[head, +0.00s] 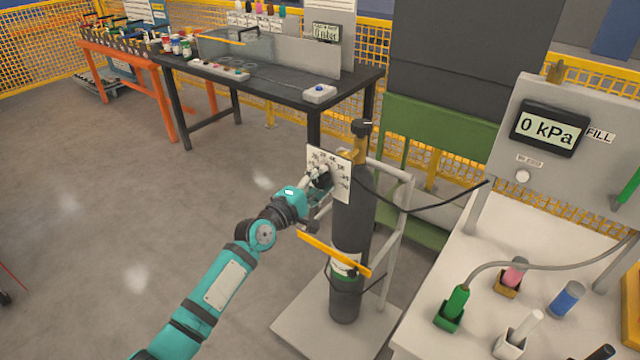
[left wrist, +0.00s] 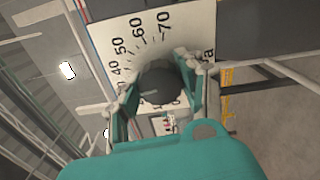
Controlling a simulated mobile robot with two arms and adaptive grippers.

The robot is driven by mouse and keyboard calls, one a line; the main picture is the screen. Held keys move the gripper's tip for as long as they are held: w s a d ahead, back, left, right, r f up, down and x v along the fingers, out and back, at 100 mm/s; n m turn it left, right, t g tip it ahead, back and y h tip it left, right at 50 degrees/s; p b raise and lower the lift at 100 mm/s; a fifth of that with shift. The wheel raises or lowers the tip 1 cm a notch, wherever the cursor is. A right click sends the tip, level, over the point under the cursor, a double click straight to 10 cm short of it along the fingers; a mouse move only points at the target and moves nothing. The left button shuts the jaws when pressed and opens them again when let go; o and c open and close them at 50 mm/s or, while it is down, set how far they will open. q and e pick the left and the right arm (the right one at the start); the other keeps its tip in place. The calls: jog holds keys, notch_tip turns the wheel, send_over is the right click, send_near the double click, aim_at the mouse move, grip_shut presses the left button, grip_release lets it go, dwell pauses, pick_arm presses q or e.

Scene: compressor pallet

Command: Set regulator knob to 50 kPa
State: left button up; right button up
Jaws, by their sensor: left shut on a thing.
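The regulator's white dial plate (head: 343,180) stands at the upper part of a dark gas cylinder (head: 350,235). My left gripper (head: 321,176) reaches it from the lower left. In the left wrist view the dark round knob (left wrist: 162,86) sits between the two fingers of my left gripper (left wrist: 160,82), which is shut on it. Numbers such as 50, 60 and 70 show on the dial plate (left wrist: 130,35) around the knob. The knob's pointer cannot be made out. The display (head: 547,129) at the right reads 0 kPa. My right gripper is not in view.
The cylinder stands on a pale trolley (head: 300,325) with a grey frame. A yellow bar (head: 335,254) crosses it below my gripper. A white bench (head: 480,240) with small coloured fittings is at the right. A black workbench (head: 290,88) stands behind. Open floor lies left.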

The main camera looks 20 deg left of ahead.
pick_arm(q)
jog(key=m+b, duration=0.1)
jog(key=m, duration=0.4)
jog(key=shift+f+m, duration=0.15)
jog(key=shift+m, duration=2.35)
jog(key=o, duration=1.2)
jog(key=shift+c, duration=0.2)
jog(key=v, duration=1.2)
